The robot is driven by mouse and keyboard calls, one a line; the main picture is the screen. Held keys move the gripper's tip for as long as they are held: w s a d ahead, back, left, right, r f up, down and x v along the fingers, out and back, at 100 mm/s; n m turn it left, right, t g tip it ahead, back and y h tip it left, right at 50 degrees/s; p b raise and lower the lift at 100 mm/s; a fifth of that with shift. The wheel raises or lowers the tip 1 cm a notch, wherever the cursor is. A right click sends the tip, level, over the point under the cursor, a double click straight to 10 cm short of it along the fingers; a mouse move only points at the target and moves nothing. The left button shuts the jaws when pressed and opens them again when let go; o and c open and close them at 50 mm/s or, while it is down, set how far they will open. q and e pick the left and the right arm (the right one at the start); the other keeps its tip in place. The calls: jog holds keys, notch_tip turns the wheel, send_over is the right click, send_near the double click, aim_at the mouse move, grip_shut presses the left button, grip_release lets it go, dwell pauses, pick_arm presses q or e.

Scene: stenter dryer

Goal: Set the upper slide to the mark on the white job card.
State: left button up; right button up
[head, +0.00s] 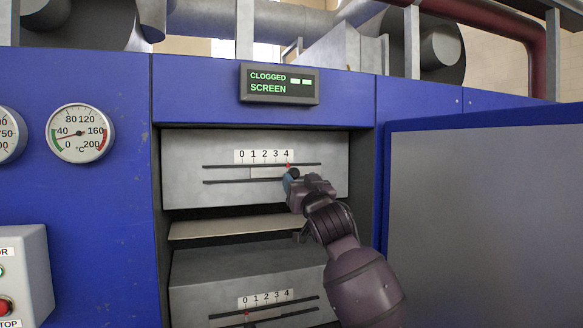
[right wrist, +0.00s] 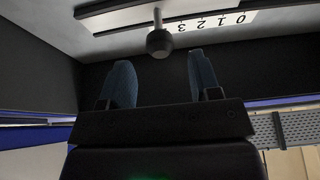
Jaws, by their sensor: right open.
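The upper slide's dark knob (head: 294,173) sits at the right end of its slot, and its red pointer (head: 288,164) stands at about 4 on the upper scale (head: 264,156). My right gripper (head: 290,183) is at the knob and partly covers it. In the right wrist view the knob (right wrist: 160,43) appears just beyond and between the spread blue fingers of this gripper (right wrist: 160,68), with gaps on both sides. No job card is visible. My left gripper is not in view.
A lower slide panel has its own scale (head: 266,299), with a red pointer near 0. A grey shelf edge (head: 240,227) lies between the panels. A blue-framed open door (head: 480,210) stands on the right. A display (head: 279,84) above reads CLOGGED SCREEN.

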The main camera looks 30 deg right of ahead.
aim_at(291, 169)
jog(key=shift+p+x, duration=0.8)
jog(key=shift+x, duration=2.65)
jog(key=shift+c, duration=0.3)
jog(key=shift+a, duration=0.1)
grip_shut()
